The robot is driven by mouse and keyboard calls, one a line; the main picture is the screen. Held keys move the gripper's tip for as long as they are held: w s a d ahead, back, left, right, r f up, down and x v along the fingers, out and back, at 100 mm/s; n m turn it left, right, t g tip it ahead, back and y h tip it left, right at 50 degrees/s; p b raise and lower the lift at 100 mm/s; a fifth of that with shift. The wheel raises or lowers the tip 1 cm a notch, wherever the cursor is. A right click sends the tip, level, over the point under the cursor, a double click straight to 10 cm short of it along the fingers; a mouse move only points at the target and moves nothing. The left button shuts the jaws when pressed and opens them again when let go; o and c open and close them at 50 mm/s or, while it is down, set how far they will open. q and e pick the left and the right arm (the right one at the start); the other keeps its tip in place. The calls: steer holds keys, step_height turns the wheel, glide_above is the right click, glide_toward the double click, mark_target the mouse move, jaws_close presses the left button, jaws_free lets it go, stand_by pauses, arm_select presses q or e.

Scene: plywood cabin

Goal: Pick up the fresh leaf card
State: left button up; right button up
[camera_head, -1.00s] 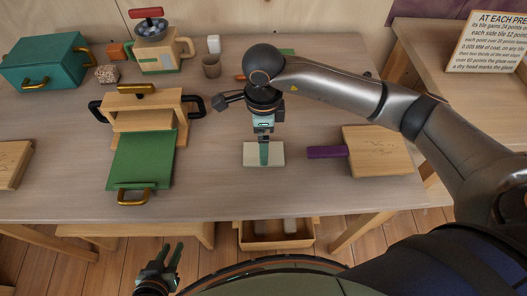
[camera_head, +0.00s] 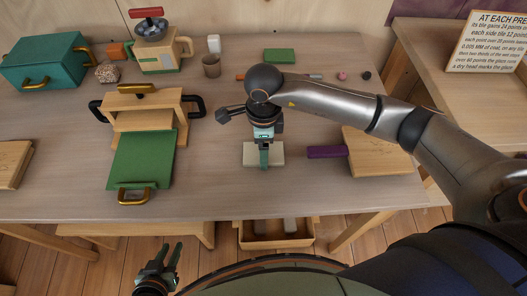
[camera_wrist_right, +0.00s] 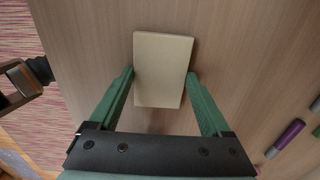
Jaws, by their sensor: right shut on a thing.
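The leaf card, a pale cream rectangular piece (camera_head: 277,154), is at the middle of the table near the front. It also shows in the right wrist view (camera_wrist_right: 163,68), upright in the picture between two green fingers. My right gripper (camera_head: 264,163) points down over it. In the right wrist view my right gripper (camera_wrist_right: 160,74) has a fingertip against each long side of the card, shut on it. In the head view the fingers hide part of the card. I cannot tell whether it is lifted. My left gripper (camera_head: 171,250) is open and empty, low in front of the table.
A wooden press with black handles (camera_head: 140,98) and a green board (camera_head: 143,160) stand left of the card. A teal box (camera_head: 45,62), grinder (camera_head: 158,50) and cup (camera_head: 211,66) stand behind.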

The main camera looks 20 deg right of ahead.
steer(key=c, duration=0.3)
